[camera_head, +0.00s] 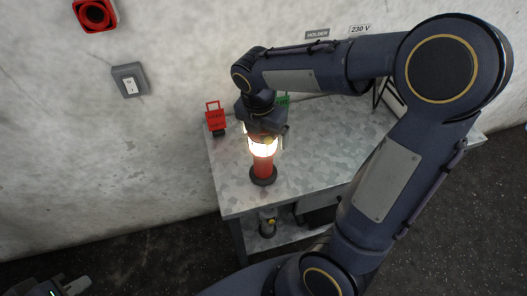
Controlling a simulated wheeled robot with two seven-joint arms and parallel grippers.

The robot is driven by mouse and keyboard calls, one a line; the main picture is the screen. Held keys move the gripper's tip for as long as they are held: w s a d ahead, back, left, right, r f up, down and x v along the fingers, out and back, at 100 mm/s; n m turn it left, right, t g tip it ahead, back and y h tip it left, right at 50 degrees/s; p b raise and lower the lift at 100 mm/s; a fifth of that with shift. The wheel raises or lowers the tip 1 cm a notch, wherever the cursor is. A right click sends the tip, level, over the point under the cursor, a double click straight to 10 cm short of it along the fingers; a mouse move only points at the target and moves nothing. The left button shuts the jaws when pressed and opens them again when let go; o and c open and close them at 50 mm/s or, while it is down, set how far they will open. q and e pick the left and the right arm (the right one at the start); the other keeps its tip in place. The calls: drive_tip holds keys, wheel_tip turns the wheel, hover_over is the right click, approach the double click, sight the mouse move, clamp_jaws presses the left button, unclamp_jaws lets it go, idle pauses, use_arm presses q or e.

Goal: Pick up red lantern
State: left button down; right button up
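The red lantern (263,167) stands upright on the metal table, with a red body, a dark round base and a brightly glowing middle band. The lantern's top is largely hidden by the gripper.
The metal table (231,197) stands against a pale wall. A red item (215,117) stands at its back left corner, and a green item (284,99) is partly hidden behind my arm. Another lantern-like item (267,222) is on the lower shelf. The front left tabletop is clear.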

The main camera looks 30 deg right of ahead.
drive_tip(key=shift+f, duration=0.3)
clamp_jaws()
idle(0.5)
